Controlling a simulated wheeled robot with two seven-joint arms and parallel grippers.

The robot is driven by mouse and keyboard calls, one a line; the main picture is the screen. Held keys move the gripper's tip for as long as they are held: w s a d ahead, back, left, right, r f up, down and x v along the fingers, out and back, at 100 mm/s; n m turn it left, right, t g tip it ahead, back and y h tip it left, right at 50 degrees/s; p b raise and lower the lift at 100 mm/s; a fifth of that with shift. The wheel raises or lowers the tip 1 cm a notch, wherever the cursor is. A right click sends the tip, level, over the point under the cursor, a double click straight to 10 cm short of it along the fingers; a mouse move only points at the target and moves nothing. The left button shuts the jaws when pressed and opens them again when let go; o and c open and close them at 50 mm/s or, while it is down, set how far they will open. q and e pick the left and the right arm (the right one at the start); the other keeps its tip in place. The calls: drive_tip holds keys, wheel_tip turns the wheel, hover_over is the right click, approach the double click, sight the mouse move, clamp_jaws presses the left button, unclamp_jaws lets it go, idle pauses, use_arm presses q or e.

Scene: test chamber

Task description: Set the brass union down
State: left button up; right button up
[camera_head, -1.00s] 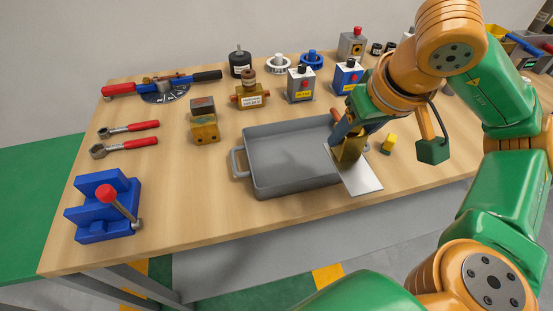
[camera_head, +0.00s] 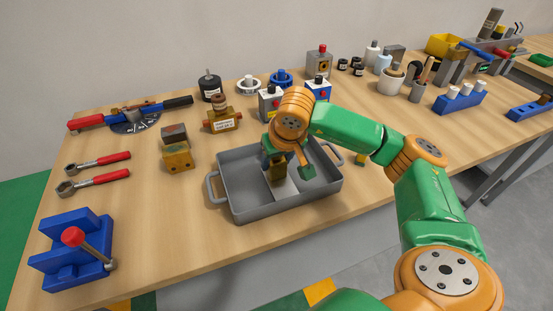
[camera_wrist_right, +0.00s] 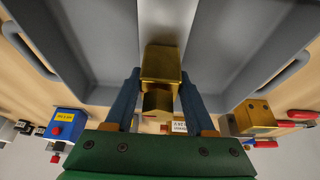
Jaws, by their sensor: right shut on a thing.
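The brass union (camera_head: 277,171) is a block-like gold piece held in my right gripper (camera_head: 274,158), over the inside of the grey tray (camera_head: 290,208). In the right wrist view the brass union (camera_wrist_right: 161,66) sits between the two blue fingers of my right gripper (camera_wrist_right: 158,88), which are shut on it. A flat pale plate (camera_head: 284,190) shows just below the union within the tray's outline; I cannot tell whether it is joined to the union. The gap between union and tray floor is unclear. My left gripper is out of view.
A brass block (camera_head: 178,159) and a labelled brass valve (camera_head: 222,121) stand left of and behind the tray. Switch boxes (camera_head: 269,103) stand close behind my right gripper. A blue vise-like fixture (camera_head: 70,250) is at the front left. The tray's left floor is bare.

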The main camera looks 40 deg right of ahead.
drive_tip(key=shift+f, duration=0.2)
drive_tip(key=o, duration=1.3)
drive_tip(key=shift+c, duration=0.2)
drive_tip(key=shift+r, duration=0.15)
drive_tip(key=shift+r, duration=0.35)
drive_tip(key=v, duration=1.1)
drive_tip(key=shift+s+r, duration=0.2)
drive_tip(key=shift+s, duration=0.15)
